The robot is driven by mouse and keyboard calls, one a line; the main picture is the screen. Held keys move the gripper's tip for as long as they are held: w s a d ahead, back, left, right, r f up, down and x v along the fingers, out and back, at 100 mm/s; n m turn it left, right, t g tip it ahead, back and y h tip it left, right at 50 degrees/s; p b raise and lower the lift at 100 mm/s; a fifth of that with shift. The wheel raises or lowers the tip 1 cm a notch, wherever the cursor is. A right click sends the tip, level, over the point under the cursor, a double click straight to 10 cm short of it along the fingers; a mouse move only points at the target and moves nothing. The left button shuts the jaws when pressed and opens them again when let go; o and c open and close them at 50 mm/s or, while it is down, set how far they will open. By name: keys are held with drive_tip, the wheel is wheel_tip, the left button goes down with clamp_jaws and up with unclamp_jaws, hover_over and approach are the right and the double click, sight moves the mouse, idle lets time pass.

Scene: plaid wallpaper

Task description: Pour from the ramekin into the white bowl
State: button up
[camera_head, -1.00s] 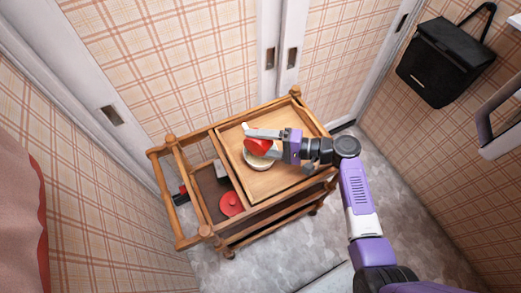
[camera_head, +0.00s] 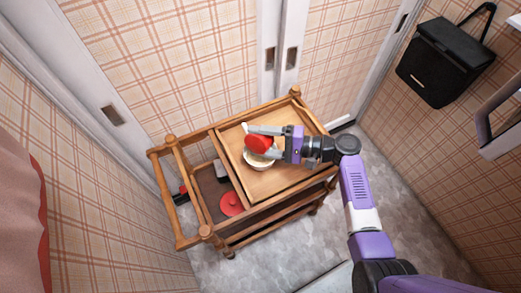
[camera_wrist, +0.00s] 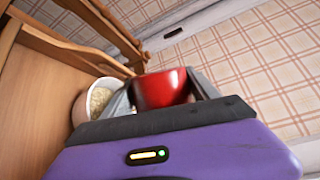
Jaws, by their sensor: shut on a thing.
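My gripper (camera_head: 264,142) is shut on the red ramekin (camera_head: 258,143), which it holds tilted above the white bowl. In the wrist view the ramekin (camera_wrist: 163,89) sits between my two fingers, and its opening is turned away from view. The white bowl (camera_head: 262,167) stands on the cart's wooden tray top, just below the ramekin and partly hidden by it. In the wrist view the bowl (camera_wrist: 80,107) shows pale, grainy contents (camera_wrist: 98,101). I cannot see whether anything is left in the ramekin.
The wooden cart (camera_head: 283,185) has a raised rim around its tray. A red lid-like disc (camera_head: 231,203) and a dark and white item (camera_head: 220,171) lie in its lower left section. A black bag (camera_head: 446,62) hangs on the right wall.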

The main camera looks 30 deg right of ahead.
drive_tip(key=shift+w+d+r+m, duration=0.1)
drive_tip(key=shift+d+m, duration=0.05)
drive_tip(key=shift+m, duration=0.35)
